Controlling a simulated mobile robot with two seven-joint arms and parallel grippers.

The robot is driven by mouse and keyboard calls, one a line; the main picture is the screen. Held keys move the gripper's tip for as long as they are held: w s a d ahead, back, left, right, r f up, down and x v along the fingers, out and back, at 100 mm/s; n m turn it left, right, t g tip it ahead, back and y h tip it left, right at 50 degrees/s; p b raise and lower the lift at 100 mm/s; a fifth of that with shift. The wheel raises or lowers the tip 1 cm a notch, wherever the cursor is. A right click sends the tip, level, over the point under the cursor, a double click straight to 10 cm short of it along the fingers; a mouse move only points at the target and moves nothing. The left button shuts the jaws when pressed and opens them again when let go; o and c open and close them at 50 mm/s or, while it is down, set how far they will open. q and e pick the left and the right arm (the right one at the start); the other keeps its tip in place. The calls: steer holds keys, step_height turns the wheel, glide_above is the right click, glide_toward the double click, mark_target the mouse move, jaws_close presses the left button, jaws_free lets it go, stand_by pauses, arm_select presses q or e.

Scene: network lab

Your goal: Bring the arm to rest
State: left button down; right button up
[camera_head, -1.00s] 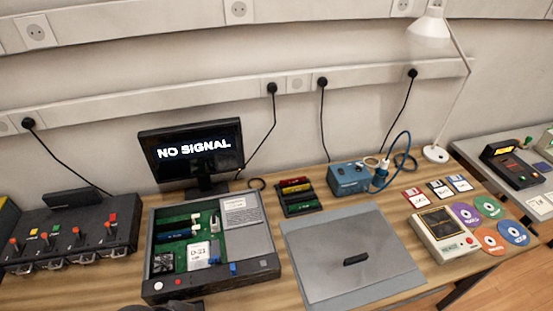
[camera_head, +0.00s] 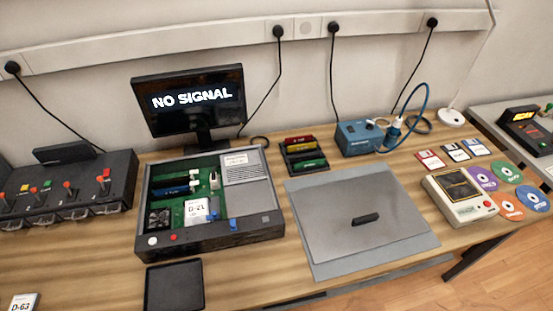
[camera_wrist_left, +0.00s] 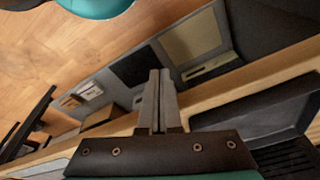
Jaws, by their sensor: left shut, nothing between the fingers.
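My left gripper (camera_wrist_left: 157,78) shows in the left wrist view. Its two grey fingers are pressed together with nothing between them. It is in free space, with the wood floor and grey furniture seen beyond it at a steep tilt. Neither gripper shows in the head view now. My right gripper is in no view.
The wooden bench holds an open computer case (camera_head: 275,235), a monitor (camera_head: 190,97), a grey lid (camera_head: 365,222) with a black handle, a blue box (camera_head: 358,138), a beige device (camera_head: 459,196) and a switch box (camera_head: 65,190). A black tray (camera_head: 174,287) lies at the front.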

arm_select(q)
steer(key=s+a+f+b, duration=0.1)
steer(key=s+f+b, duration=0.3)
steer(key=s+f, duration=0.4)
steer(key=s+a+f+g+b, duration=0.1)
steer(key=s+f+b, duration=0.4)
steer(key=f, duration=1.1)
steer(key=s, duration=0.2)
steer(key=shift+s+a+f+b, duration=0.3)
steer(key=shift+s+a+f, duration=0.05)
steer(key=shift+f, duration=0.05)
steer(key=shift+s, duration=0.1)
